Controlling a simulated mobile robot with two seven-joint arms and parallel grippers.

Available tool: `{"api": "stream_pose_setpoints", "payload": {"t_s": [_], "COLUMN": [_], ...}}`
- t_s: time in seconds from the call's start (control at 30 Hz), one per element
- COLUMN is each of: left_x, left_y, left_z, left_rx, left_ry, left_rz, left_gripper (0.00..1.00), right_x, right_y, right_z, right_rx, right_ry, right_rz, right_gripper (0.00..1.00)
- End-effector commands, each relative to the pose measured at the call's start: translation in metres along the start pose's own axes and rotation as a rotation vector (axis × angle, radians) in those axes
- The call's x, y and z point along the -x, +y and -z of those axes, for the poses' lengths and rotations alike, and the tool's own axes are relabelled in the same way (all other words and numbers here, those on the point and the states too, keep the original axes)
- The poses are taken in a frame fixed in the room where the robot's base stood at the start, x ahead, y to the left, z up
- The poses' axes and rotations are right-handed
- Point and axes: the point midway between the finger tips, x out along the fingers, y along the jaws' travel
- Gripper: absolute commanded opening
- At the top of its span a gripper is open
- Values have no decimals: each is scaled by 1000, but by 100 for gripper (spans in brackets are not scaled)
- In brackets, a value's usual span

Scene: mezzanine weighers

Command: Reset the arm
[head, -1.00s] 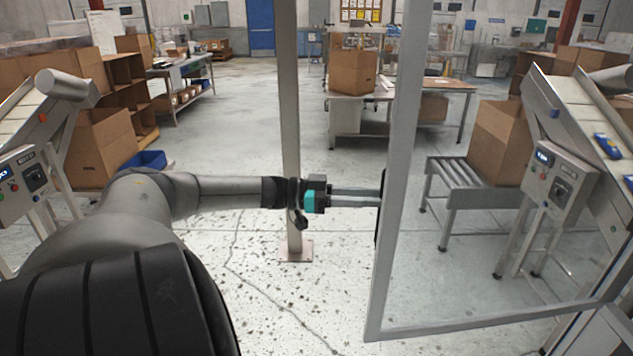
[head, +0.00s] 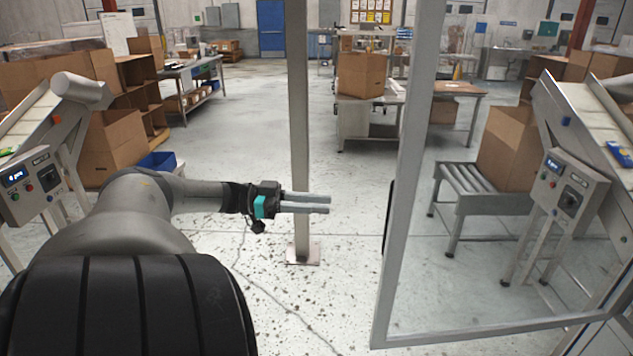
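My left arm reaches in from the left in the head view. Its gripper (head: 328,204) points right, with two long grey fingers set a small gap apart and nothing visible between them. The fingertips pass in front of the grey post (head: 300,130) and end short of the framed clear door panel (head: 408,180). A dark handle shows on the panel's near edge, apart from the fingers. My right gripper is not in view.
A roller conveyor (head: 465,190) with a cardboard box (head: 507,148) stands behind the panel. Control boxes sit on weigher frames at the left (head: 32,185) and right (head: 566,188). A workbench (head: 365,120) stands farther back. The floor between is open.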

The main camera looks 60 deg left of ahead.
Motion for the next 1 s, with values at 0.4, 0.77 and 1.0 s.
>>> {"api": "stream_pose_setpoints", "payload": {"t_s": [0.4,0.77,1.0], "left_x": [0,29,54], "left_y": [0,-3,54], "left_z": [-2,-182,-355], "left_rx": [1,2,53], "left_ry": [-1,-184,-497], "left_rz": [4,396,635], "left_gripper": [32,32,32], "right_x": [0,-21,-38], "right_y": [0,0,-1], "right_z": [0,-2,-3], "right_rx": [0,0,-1], "right_ry": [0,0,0], "right_rz": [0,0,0], "right_gripper": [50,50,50]}}
